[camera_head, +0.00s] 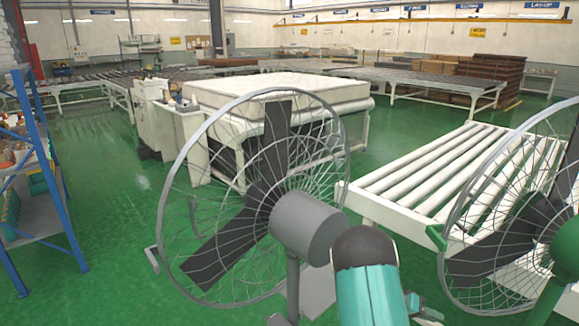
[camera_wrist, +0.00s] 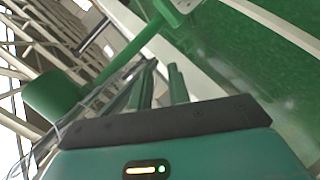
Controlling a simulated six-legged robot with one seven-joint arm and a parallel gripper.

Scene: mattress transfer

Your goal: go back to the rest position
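The task names no object. My gripper (camera_wrist: 164,66) shows in the wrist view as two narrow fingers with a gap between them and nothing visibly held. A green fan stand (camera_wrist: 138,48) shows just beyond the fingertips; I cannot tell whether they touch. In the head view my teal arm reaches forward at the bottom centre, in front of a grey fan (camera_head: 305,228). A green fan (camera_head: 535,215) stands at the right edge.
A white roller conveyor (camera_head: 425,175) lies behind the fans at the right. A mattress (camera_head: 275,90) rests on a white-framed table farther back. A blue shelf rack (camera_head: 45,170) stands at the left. Green floor (camera_head: 115,215) is open between rack and grey fan.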

